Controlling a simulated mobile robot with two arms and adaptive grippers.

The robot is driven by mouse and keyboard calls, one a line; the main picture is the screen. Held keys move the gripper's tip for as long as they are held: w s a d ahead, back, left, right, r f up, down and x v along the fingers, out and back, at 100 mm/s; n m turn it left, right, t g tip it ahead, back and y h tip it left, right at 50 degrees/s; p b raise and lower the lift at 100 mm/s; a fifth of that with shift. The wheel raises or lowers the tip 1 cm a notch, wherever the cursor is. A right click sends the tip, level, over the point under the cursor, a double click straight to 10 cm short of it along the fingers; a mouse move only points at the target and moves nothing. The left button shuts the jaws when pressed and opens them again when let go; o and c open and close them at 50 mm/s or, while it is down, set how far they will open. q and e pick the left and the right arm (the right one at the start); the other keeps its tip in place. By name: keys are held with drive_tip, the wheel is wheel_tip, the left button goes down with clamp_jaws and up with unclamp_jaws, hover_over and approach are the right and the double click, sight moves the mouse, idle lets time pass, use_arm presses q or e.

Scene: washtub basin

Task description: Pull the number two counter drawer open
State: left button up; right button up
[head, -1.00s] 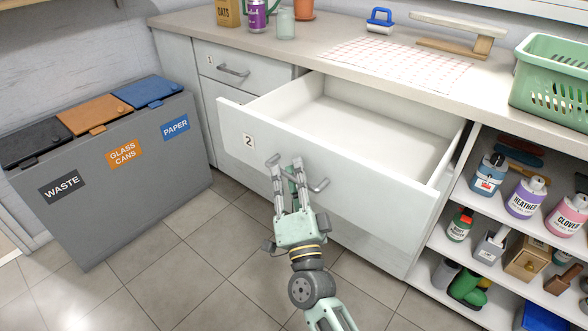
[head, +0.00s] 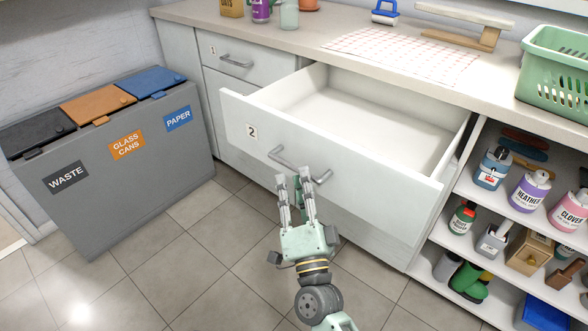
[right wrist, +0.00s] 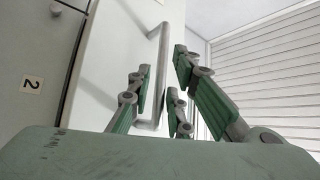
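The number two counter drawer (head: 330,160) is pulled far out, its empty white inside showing. Its front carries a "2" label (head: 251,131), also in the right wrist view (right wrist: 32,86), and a grey bar handle (head: 285,160). My right gripper (head: 295,180) is just in front of the drawer front, its fingertips by the handle's lower edge. In the right wrist view its fingers (right wrist: 165,85) are spread, with the handle bar (right wrist: 158,65) showing in the gap; they do not look closed on it. My left gripper is not in view.
The closed number one drawer (head: 240,65) is left of it. Grey waste bins (head: 105,160) stand at the left. Open shelves (head: 465,190) with bottles are at the right, below a green basket (head: 550,80). Tiled floor (head: 190,260) in front is clear.

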drive_tip(key=v, duration=0.7)
drive_tip(key=shift+s, duration=0.35)
drive_tip(key=shift+d+f, duration=0.1)
drive_tip(key=shift+d, duration=0.05)
